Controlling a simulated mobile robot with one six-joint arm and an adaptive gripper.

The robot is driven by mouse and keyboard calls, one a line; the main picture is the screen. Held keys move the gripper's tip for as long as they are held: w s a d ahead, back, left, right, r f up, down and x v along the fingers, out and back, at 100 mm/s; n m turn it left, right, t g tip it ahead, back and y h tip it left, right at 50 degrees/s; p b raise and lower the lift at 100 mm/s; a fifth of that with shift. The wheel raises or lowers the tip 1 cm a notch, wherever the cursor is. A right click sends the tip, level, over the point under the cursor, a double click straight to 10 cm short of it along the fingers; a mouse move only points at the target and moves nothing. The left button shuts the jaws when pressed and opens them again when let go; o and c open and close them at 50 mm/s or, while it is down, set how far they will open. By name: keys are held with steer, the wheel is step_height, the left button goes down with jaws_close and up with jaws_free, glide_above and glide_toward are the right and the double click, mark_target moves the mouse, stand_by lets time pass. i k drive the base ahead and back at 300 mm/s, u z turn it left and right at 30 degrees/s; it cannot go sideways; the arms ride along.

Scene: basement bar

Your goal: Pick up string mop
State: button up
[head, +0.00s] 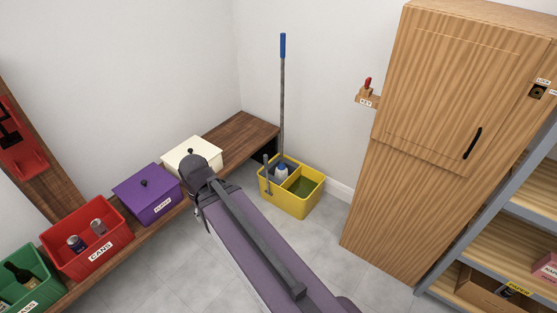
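The string mop (283,100) stands upright in the corner, with a blue grip at the top of a long grey handle. My arm reaches from the bottom of the head view toward the bench, left of the bucket. My gripper's fingers cannot be made out, and the arm appears apart from the mop.
A wooden bench (236,135) runs along the left wall with a white box (192,152), a purple box (147,195), a red cans crate (88,243) and a green crate (25,280). A tall wooden cabinet (440,130) and shelves (515,235) stand right. Floor between bucket and cabinet is clear.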

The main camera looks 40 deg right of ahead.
mark_target(281, 172)
steer(key=z, duration=0.3)
steer(key=i, duration=0.65)
steer(key=z, duration=0.65)
steer(key=i, duration=0.4)
steer(key=z, duration=0.3)
